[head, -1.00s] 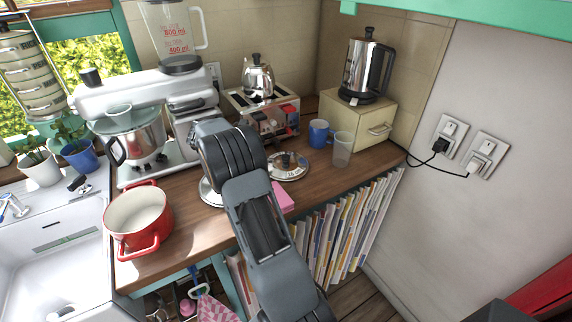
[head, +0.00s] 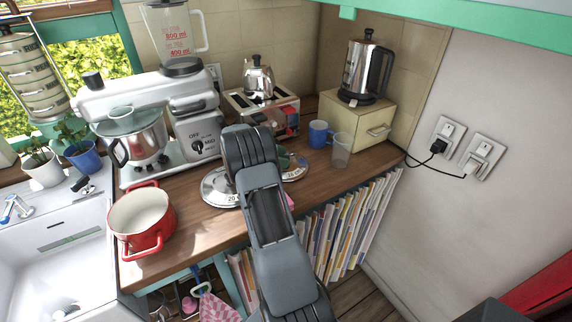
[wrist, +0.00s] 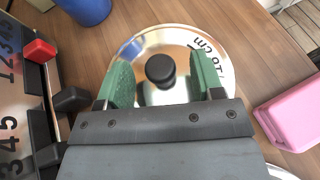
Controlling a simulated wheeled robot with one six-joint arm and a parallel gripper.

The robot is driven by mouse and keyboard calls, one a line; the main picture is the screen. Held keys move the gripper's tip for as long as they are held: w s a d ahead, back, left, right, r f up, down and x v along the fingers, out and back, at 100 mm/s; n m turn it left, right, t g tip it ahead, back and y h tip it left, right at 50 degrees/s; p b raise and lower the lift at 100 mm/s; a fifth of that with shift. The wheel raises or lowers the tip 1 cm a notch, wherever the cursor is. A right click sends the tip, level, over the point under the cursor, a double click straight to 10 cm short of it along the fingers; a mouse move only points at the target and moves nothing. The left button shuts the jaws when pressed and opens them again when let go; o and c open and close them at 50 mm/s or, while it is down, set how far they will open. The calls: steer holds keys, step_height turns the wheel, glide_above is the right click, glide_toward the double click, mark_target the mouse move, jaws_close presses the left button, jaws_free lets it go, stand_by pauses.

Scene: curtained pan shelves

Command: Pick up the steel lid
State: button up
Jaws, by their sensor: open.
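A round steel lid (wrist: 165,36) with a black knob (wrist: 160,69) lies on the wooden counter, with dark "cm" lettering near its rim. My gripper (wrist: 162,78) is open above it, one green finger on each side of the knob, with gaps visible. I cannot tell how far the fingertips reach down. In the head view this lid (head: 297,173) is partly hidden by my arm, and only a little of my gripper (head: 284,160) shows. A second steel lid (head: 215,190), marked "20", lies to the left of my arm.
The toaster (head: 262,103) stands close behind the lid; its front fills the left of the wrist view. A blue mug (head: 318,133) and a clear cup (head: 340,150) stand to the right. A pink block (wrist: 292,112) lies near. A red pot (head: 142,220) stands front left.

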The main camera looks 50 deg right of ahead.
steer(key=shift+c, duration=0.4)
steer(key=c, duration=1)
steer(key=shift+c, duration=0.2)
steer(key=shift+r, duration=0.2)
